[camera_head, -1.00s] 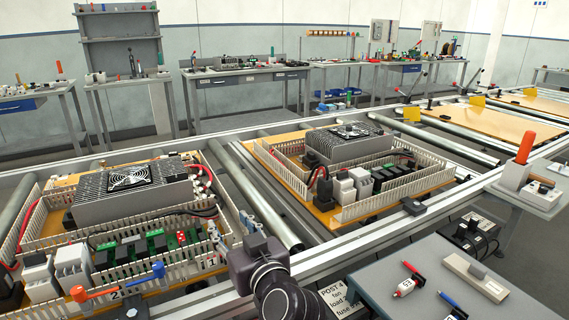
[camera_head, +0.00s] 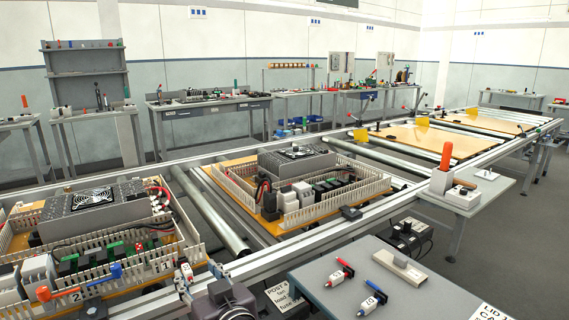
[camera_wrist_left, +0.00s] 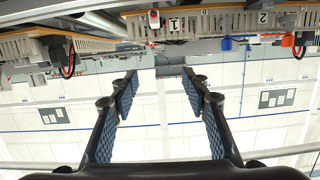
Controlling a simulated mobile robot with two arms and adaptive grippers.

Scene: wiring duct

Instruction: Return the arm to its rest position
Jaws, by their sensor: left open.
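My left gripper (camera_head: 199,275) is low in the head view, beside the front rail of the conveyor and the nearest panel. Its dark wrist hides part of the rail. In the left wrist view the left gripper (camera_wrist_left: 158,78) has its two padded fingers well apart with nothing between them. That view looks upside down, with the panel edge along the top and the pale wall beyond the fingers. My right gripper is not in view.
Two wired panels with fan units, a left one (camera_head: 105,198) and a middle one (camera_head: 297,160), sit on the conveyor. An orange-handled tool (camera_head: 446,156) stands at right.

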